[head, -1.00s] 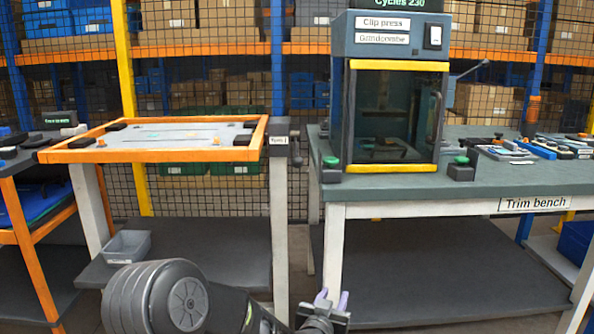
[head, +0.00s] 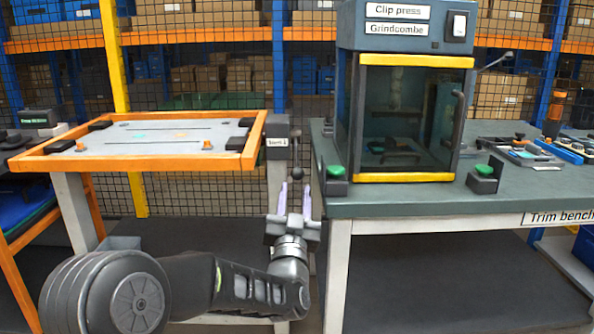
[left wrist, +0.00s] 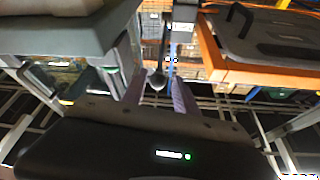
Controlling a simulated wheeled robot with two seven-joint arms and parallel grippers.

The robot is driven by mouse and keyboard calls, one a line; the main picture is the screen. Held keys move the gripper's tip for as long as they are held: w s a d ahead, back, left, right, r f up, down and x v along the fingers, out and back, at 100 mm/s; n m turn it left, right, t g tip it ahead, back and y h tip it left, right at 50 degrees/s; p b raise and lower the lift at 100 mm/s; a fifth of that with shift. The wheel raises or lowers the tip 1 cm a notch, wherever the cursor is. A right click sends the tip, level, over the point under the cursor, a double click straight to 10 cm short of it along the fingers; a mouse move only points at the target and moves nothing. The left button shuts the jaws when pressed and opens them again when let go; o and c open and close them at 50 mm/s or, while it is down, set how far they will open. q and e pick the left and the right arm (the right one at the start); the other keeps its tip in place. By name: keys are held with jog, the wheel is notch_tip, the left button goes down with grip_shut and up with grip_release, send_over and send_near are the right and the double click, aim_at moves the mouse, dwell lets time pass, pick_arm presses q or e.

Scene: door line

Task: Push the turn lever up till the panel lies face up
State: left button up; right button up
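The panel (head: 160,136), a grey plate in an orange frame, lies about level on its stand at the left in the head view. Black blocks and orange knobs sit on its upper side. The turn lever (head: 297,150) is a dark rod by the labelled box (head: 276,131) at the frame's right end, with a dark ball knob hanging low. My left gripper (head: 295,188) points up just beneath it, its two pale purple fingers apart. In the left wrist view the knob (left wrist: 157,80) appears between the fingertips; I cannot tell whether they touch. My right gripper is not in view.
The trim bench (head: 400,204) with the clip press (head: 403,110) stands close right of the lever. A green button box (head: 334,176) sits on its near left corner. A narrow gap separates bench and panel stand. A mesh fence (head: 215,195) is behind.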

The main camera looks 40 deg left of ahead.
aim_at(297, 172)
pick_arm(q)
jog(key=x, duration=0.7)
jog(key=shift+w+a+r, duration=0.1)
jog(key=shift+w+a, duration=0.1)
jog(key=shift+w, duration=0.1)
jog(key=shift+c, duration=0.4)
grip_shut()
dwell(0.8)
